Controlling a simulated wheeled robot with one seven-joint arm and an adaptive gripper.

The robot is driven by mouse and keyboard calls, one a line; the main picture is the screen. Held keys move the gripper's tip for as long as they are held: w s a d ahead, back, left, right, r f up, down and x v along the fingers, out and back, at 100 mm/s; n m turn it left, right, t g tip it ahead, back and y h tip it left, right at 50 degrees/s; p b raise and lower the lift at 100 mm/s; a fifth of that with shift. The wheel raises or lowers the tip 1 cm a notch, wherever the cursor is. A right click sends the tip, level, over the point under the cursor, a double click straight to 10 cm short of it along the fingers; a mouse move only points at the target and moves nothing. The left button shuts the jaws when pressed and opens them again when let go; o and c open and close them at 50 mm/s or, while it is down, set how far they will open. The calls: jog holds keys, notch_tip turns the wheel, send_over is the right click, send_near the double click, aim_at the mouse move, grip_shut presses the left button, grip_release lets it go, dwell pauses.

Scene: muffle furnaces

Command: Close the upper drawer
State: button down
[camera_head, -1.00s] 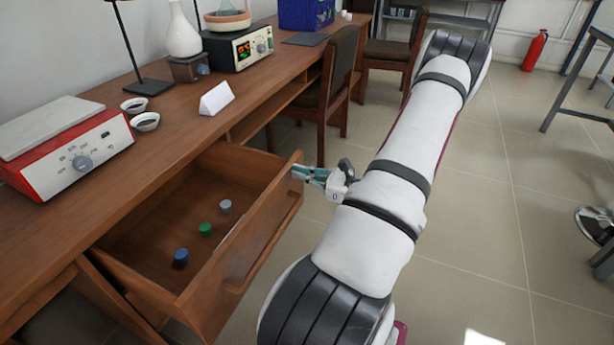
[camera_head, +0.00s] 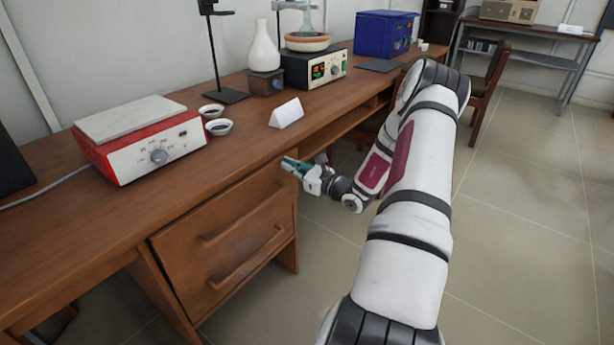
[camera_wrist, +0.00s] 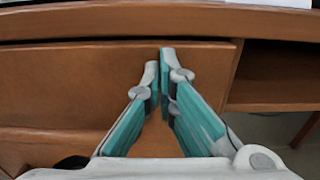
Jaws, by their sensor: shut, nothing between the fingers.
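The upper drawer (camera_head: 222,222) of the wooden desk is pushed in, its front about level with the lower drawer's front (camera_head: 240,266) in the head view. In the wrist view, the upper drawer front (camera_wrist: 70,85) fills the left and middle. My gripper (camera_head: 286,163) is at the upper right end of the drawer front, just below the desktop edge. In the wrist view, my gripper (camera_wrist: 160,58) has its fingertips together and empty, pointing at the drawer front near its right end. I cannot tell whether the tips touch the wood.
The desktop (camera_head: 245,140) carries a red-and-white instrument (camera_head: 140,140), small bowls (camera_head: 218,126), a white folded card (camera_head: 287,113) and a white vase (camera_head: 263,48). An open shelf space (camera_wrist: 275,75) lies right of the drawer. Open floor (camera_head: 510,230) is to the right.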

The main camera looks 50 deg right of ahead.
aim_at(280, 162)
jog(key=w, duration=0.3)
jog(key=shift+w+a, duration=0.1)
jog(key=shift+w, duration=0.25)
jog(key=shift+w+r, duration=0.1)
